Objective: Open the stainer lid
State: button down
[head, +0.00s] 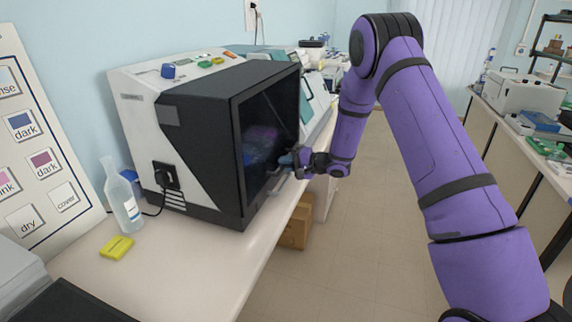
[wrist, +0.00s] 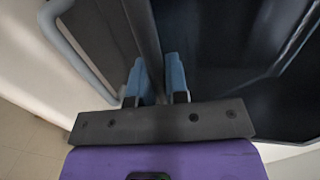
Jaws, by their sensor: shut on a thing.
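The stainer (head: 190,140) is a white and black box on the bench at the left, with a dark glassy front (head: 270,125) facing right. The front looks closed and flush with its black frame. My gripper (head: 287,160) is at this front, reached in from the right. In the wrist view my gripper's blue fingers (wrist: 156,82) are shut on a dark upright bar (wrist: 146,35), which looks like the lid's handle or edge. Dark glass (wrist: 235,60) lies right of the bar. The fingertips' exact contact is partly hidden.
A clear bottle (head: 124,197) and a yellow block (head: 117,248) stand on the bench (head: 190,275) left of the stainer. Other equipment stands behind it. A cardboard box (head: 295,228) is on the floor under the bench. The aisle floor (head: 370,250) is clear.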

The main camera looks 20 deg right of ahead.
jog(key=s+d+r+g+h, duration=0.1)
jog(key=s+d+r+h, duration=0.15)
jog(key=r, duration=0.45)
jog(key=s+d+r+g+h, duration=0.2)
jog(key=d+r, duration=0.2)
jog(key=r, duration=0.3)
jog(key=s+d+r+g+h, duration=0.1)
jog(key=s+d+r+h, duration=0.2)
jog(key=r, duration=0.4)
notch_tip(320, 180, up, 26)
jog(key=w+a+g+h, duration=0.2)
jog(key=g+h, duration=0.1)
jog(key=shift+w+a+r+g, duration=0.15)
jog(key=shift+w+a+g, duration=0.2)
jog(key=shift+a+g, duration=0.05)
